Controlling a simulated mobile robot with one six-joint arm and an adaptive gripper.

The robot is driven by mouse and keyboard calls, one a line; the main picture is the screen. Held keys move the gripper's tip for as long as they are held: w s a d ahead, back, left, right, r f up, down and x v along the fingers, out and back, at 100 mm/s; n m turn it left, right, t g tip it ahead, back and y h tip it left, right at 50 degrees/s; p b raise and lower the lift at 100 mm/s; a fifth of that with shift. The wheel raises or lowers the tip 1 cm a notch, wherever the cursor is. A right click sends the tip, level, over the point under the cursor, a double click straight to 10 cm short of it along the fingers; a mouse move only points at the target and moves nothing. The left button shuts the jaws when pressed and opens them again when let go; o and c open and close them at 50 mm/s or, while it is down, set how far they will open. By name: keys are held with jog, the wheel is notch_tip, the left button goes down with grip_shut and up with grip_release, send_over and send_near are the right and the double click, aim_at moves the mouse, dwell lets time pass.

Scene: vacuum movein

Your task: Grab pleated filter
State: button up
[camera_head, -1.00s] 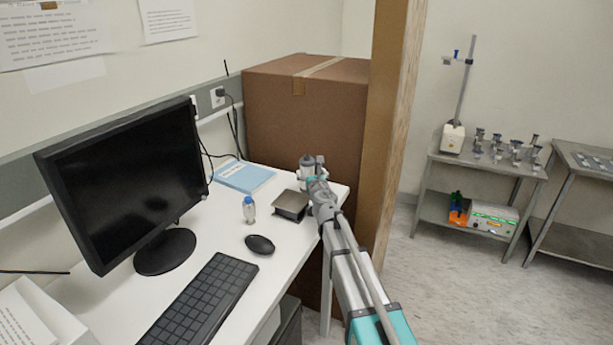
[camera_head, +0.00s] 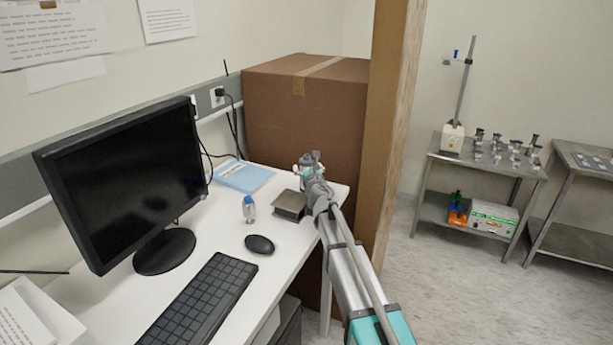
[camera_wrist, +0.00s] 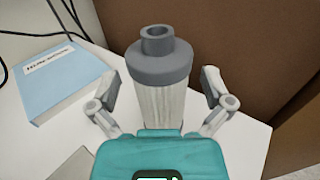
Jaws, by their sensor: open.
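The pleated filter (camera_wrist: 158,100) stands upright on the white desk in the wrist view. It has a white ribbed body and a grey cap with a short hollow neck. My gripper (camera_wrist: 160,95) is open, with one finger on each side of the filter's body. Gaps show between the fingers and the filter, so it is not clamped. In the head view my gripper (camera_head: 308,162) is at the far right corner of the desk and hides most of the filter.
The desk (camera_head: 215,235) also holds a blue book (camera_head: 243,176), a small blue-capped bottle (camera_head: 249,209), a dark square block (camera_head: 290,205), a mouse (camera_head: 260,244), a keyboard (camera_head: 200,305) and a monitor (camera_head: 125,180). A large cardboard box (camera_head: 305,115) stands close behind the filter.

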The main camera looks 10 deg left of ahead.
aim_at(308, 158)
jog(key=shift+w+a, duration=0.2)
jog(key=shift+w, duration=0.5)
jog(key=c, duration=1.2)
jog(key=shift+o, duration=0.2)
jog(key=shift+r, duration=0.1)
notch_tip(308, 158, up, 3)
jog(key=p, duration=0.3)
jog(key=s+d+r+p, duration=0.6)
jog(key=s+r+p, duration=0.4)
jog(key=s, duration=0.2)
jog(key=shift+s+d, duration=0.2)
jog(key=shift+d, duration=0.1)
jog(key=shift+f, duration=0.1)
